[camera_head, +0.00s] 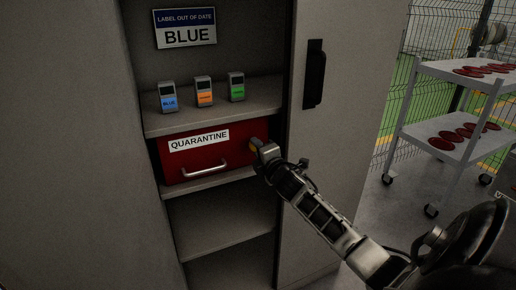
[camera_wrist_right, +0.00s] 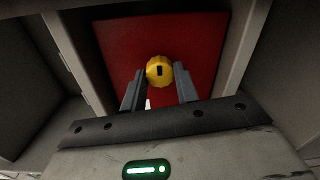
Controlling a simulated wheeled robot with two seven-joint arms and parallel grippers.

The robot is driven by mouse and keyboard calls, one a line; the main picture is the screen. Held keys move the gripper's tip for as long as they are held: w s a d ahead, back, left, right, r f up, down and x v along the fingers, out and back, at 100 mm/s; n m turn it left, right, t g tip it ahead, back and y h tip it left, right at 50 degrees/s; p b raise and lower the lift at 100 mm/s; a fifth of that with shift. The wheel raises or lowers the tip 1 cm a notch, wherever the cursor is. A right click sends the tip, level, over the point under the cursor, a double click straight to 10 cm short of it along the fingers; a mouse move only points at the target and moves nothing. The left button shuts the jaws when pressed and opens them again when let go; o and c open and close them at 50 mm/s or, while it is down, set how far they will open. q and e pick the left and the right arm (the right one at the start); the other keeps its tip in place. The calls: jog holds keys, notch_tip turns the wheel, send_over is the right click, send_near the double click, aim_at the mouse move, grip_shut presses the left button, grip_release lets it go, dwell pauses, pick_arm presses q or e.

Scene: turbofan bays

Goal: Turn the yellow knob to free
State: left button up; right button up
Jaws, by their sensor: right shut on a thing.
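The yellow knob (camera_wrist_right: 159,71) sits on the red front of the quarantine box (camera_wrist_right: 120,45) in the right wrist view. A dark mark on its face stands about upright. My right gripper (camera_wrist_right: 160,82) has one finger on each side of the knob and is shut on it. In the head view only a bit of the knob (camera_head: 252,146) shows beside my right gripper (camera_head: 262,150), at the right end of the red box (camera_head: 205,165). The box has a white QUARANTINE label and a metal handle (camera_head: 205,172). My left gripper is not in view.
The box is on a shelf of an open grey cabinet. Blue (camera_head: 167,97), orange (camera_head: 204,92) and green (camera_head: 236,87) labelled devices stand on the shelf above. The cabinet door (camera_head: 330,130) is close to my right arm. A cart (camera_head: 440,135) with red discs stands at right.

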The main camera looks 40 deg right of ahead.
dwell(0.4)
jog(key=o, duration=1)
jog(key=shift+c, duration=0.2)
jog(key=shift+s, duration=0.1)
jog(key=v, duration=1.5)
jog(key=shift+s+r, duration=0.2)
jog(key=shift+s, duration=0.2)
jog(key=shift+a+f, duration=0.1)
